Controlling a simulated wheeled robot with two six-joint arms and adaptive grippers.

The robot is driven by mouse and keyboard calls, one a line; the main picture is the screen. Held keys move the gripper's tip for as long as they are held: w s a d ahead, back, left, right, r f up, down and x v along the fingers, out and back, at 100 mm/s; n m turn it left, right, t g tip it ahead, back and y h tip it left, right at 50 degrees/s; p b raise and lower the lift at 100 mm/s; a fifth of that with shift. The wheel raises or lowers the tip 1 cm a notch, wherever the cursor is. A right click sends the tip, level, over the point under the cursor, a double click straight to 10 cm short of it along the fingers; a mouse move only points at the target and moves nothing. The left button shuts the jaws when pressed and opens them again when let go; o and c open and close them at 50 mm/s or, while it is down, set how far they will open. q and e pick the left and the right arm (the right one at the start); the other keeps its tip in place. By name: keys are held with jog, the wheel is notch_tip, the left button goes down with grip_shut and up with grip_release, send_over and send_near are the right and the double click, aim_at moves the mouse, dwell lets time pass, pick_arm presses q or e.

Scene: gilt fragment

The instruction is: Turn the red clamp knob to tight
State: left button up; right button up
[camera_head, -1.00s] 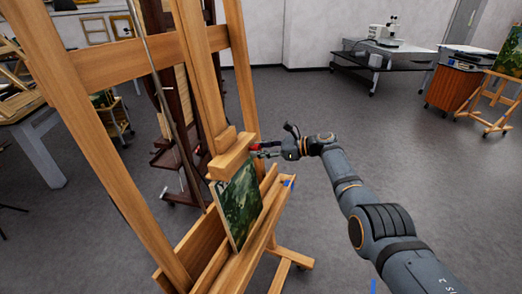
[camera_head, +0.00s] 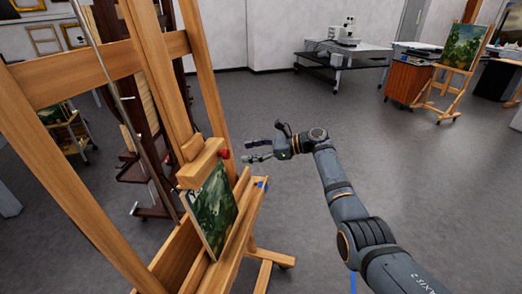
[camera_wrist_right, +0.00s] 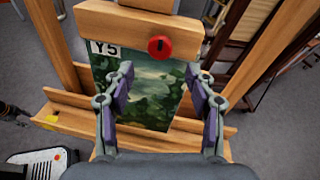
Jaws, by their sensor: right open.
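The red clamp knob (camera_head: 225,154) sits on the right end of the easel's wooden top clamp block (camera_head: 201,164). In the right wrist view the knob (camera_wrist_right: 160,48) is a round red disc with a dark, roughly upright mark on its face. My right gripper (camera_head: 248,150) is open and empty, a short way right of the knob and apart from it. In the wrist view its fingers (camera_wrist_right: 166,73) are spread, with the knob beyond them, between and above the tips. A green painting (camera_head: 210,210) stands under the clamp block. My left gripper is out of view.
The large wooden easel (camera_head: 105,68) fills the left, with its lower ledge (camera_head: 228,240) under the painting. A dark easel stands behind it. A table with a microscope (camera_head: 343,36) and a small easel (camera_head: 445,90) are far back. Floor right of my arm is clear.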

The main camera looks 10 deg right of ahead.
jog(key=v, duration=0.4)
jog(key=shift+d, duration=0.25)
